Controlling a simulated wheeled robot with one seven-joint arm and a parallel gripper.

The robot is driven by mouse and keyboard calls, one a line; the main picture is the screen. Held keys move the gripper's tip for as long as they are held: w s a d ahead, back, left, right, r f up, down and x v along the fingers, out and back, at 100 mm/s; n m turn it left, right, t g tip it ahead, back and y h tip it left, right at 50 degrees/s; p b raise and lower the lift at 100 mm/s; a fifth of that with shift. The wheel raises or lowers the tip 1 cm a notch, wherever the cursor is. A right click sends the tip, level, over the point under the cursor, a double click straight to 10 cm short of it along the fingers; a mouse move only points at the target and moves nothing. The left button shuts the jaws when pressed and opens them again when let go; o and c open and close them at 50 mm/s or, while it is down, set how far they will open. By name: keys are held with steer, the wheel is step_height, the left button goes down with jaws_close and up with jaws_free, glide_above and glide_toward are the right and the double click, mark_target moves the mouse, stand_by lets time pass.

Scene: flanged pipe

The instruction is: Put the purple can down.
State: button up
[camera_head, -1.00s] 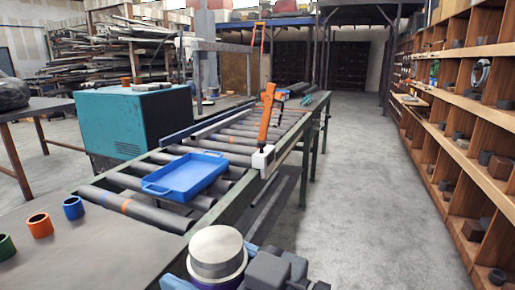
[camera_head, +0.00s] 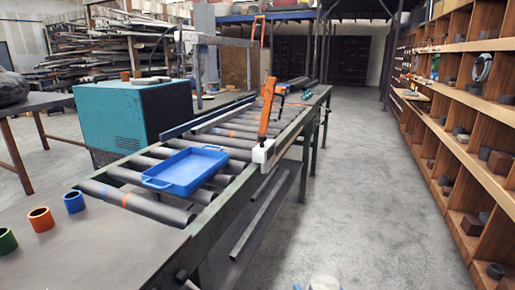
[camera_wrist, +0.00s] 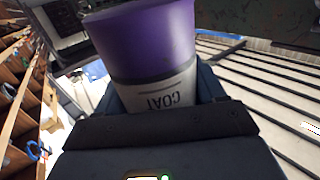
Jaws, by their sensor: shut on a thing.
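The purple can (camera_wrist: 150,45) is in the wrist view, with a purple band and a white label with dark letters. My gripper (camera_wrist: 160,92) is shut on it, with a dark finger on either side. The part of the can between the fingers is partly hidden by the gripper body. Neither the can nor my gripper shows clearly in the head view.
A blue tray (camera_head: 186,171) sits on the roller conveyor (camera_head: 150,206). Wooden shelves (camera_head: 480,140) stand right.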

steer(key=s+d+f+m+h, duration=0.1)
steer(key=s+d+f+h, duration=0.1)
steer(key=s+d+f, duration=0.2)
steer(key=s+d+f+m+h, duration=0.2)
steer(key=d+f, duration=0.3)
steer(key=f, duration=0.5)
steer(key=shift+s+f+t+h, duration=0.3)
steer(key=shift+s+f, duration=0.1)
steer(key=shift+s, duration=0.5)
steer(key=shift+w, duration=0.1)
